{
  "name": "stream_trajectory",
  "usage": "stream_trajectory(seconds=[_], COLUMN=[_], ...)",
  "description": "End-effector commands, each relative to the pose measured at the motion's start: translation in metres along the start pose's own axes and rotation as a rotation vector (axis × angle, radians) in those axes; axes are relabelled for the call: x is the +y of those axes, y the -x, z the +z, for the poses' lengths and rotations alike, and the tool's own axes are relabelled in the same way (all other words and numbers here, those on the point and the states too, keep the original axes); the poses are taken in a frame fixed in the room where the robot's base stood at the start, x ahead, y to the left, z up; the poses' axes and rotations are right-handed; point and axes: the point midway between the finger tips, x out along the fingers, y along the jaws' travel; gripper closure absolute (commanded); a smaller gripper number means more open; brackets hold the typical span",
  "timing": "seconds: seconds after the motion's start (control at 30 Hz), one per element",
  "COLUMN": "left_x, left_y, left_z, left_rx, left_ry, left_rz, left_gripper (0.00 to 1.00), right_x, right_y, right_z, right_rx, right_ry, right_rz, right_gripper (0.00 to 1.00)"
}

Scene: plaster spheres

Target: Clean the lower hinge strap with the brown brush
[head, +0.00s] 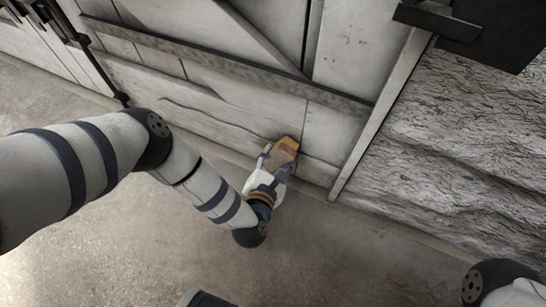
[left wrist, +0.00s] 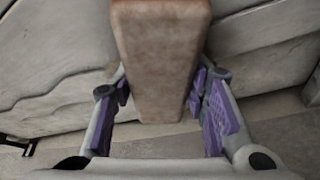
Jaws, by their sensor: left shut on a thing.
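The brown brush (head: 283,150) is in my left gripper (head: 274,168), in front of the lower boards of a pale wooden door. My left gripper is shut on it; in the left wrist view, the brush (left wrist: 160,55) is a long brown block between the purple finger pads of the gripper (left wrist: 162,105). The bristles are not clear, and I cannot tell whether the brush touches the door. A long grey band (head: 230,63) crosses the door above the brush, apart from it; it may be the lower hinge strap, but I cannot be sure. My right gripper is out of view.
The pale door (head: 240,98) has a vertical post (head: 378,118) at its right. Rough stone wall (head: 460,150) lies beyond. Dark metal rods (head: 85,45) are at upper left and a dark block (head: 485,30) at upper right. The concrete floor (head: 330,260) is clear in front.

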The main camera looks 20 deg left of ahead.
Motion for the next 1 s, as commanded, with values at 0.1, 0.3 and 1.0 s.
stream_trajectory(seconds=[0.1,0.3,1.0], left_x=[0.0,0.001,0.0], left_y=[0.002,0.008,0.012], left_z=[0.005,0.022,-0.006], left_rx=[-0.001,-0.002,0.0], left_ry=[0.0,0.001,-0.001], left_rz=[0.0,0.001,0.001], left_gripper=[0.91,0.91,0.91], right_x=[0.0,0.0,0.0], right_y=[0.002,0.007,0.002], right_z=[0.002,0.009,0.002], right_rx=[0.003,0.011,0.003], right_ry=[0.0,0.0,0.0], right_rz=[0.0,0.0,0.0], right_gripper=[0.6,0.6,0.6])
